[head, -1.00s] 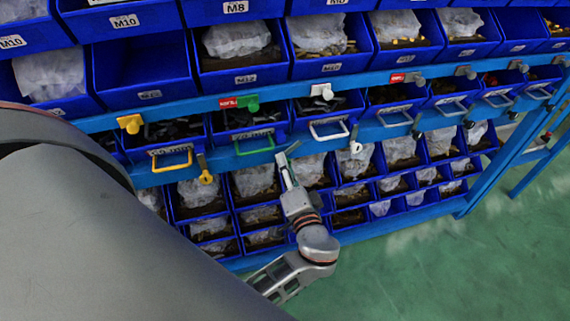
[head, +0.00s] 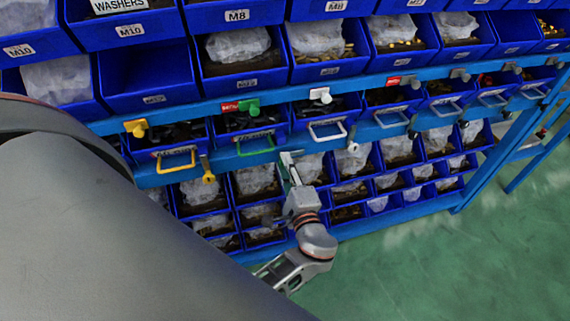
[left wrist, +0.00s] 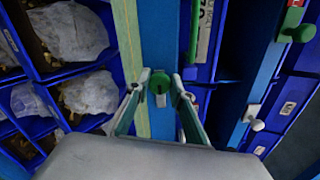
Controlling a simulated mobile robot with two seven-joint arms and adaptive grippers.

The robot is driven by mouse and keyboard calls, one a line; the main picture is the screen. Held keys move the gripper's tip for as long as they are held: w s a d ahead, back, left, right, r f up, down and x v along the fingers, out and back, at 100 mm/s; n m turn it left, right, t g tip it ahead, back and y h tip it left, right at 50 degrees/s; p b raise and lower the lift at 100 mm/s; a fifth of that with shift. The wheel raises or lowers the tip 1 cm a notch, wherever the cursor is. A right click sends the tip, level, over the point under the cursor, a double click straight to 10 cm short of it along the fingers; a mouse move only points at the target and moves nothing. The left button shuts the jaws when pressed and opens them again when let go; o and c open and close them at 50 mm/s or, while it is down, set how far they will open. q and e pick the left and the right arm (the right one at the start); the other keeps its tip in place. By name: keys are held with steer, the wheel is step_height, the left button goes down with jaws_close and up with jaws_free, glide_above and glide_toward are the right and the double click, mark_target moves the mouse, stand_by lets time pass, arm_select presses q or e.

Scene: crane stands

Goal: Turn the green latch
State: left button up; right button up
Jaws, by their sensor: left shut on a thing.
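The green latch (left wrist: 158,86) is a small round green piece on the blue rail, seen between the fingertips in the left wrist view. In the head view it is mostly hidden by my left gripper (head: 287,162), which reaches up to the lower blue rail, just right of the green drawer handle (head: 256,143). My left gripper (left wrist: 161,88) is shut on the green latch, with a fingertip on each side of it. The angle of the latch is hard to tell. My right gripper is not in view.
A yellow latch (head: 208,172) is to the left on the same rail, and a white latch (head: 352,147) to the right. A green knob (head: 253,108) is above the green-handled drawer. Small blue bins (head: 262,215) lie below. Open green floor (head: 400,260) is at the lower right.

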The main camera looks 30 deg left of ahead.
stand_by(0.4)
arm_select(q)
steer(key=o, duration=1.1)
